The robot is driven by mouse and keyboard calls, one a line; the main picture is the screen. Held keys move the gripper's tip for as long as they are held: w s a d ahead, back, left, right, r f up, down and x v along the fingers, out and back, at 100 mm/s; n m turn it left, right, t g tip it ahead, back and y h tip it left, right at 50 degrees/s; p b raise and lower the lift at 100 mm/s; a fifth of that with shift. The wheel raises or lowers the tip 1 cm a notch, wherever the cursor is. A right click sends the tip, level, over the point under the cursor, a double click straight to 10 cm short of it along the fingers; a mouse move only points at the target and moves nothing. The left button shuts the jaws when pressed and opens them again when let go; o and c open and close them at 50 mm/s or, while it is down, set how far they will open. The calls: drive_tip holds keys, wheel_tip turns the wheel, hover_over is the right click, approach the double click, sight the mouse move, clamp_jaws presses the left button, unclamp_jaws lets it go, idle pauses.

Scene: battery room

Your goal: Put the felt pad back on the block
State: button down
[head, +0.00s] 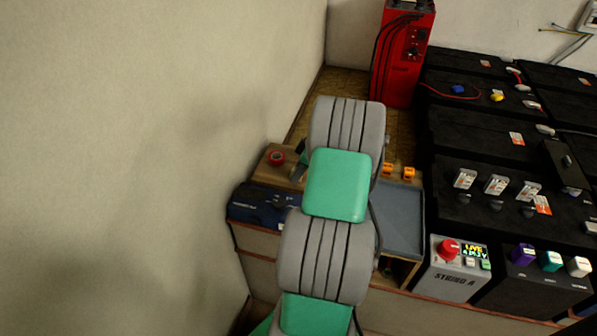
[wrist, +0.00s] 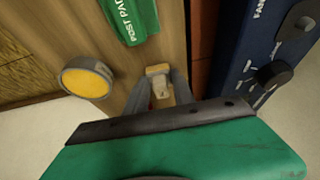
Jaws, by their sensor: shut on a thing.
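My gripper (wrist: 160,88) points down at the wooden surface in the wrist view, its two grey fingers close together. They are shut on a small tan block-like piece (wrist: 158,70), with a bit of red showing between the fingers. I cannot tell whether felt is on this piece. A green item marked "POST PAD" (wrist: 132,20) lies on the wood just beyond the fingers. I cannot tell if it is the felt pad or only a label or packet. In the head view my arm hides most of the gripper and the held piece.
A yellow-faced round thing (wrist: 85,78) is left of the fingers. A navy case (wrist: 265,45) with black latches is close on the right; the head view shows it too (head: 262,205). A grey tray (head: 402,220) and black batteries (head: 470,140) are to the right. A wall bounds the left.

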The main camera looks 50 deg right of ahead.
drive_tip(key=c, duration=1.1)
unclamp_jaws()
drive_tip(key=shift+f, duration=0.1)
drive_tip(key=shift+o, duration=0.2)
drive_tip(key=p+v, duration=0.1)
drive_tip(key=v, duration=1.1)
drive_tip(key=w+a+r+m+g, duration=0.1)
drive_tip(key=w+a+r, duration=0.15)
drive_tip(key=a, duration=0.45)
drive_tip(key=w+a+r, duration=0.1)
drive_tip(key=w+a, duration=0.2)
drive_tip(key=a, duration=0.5)
drive_tip(key=s+a+m+g+h, duration=0.1)
drive_tip(key=s+a, duration=0.2)
drive_tip(key=a, duration=0.7)
drive_tip(key=s+a+m, duration=0.2)
drive_tip(key=s+a, duration=0.1)
drive_tip(key=a, duration=0.8)
drive_tip(key=s+a+f+m+h, duration=0.1)
drive_tip(key=s+a+f, duration=0.1)
drive_tip(key=s+a, duration=0.2)
drive_tip(key=s, duration=0.2)
drive_tip(key=shift+s, duration=0.4)
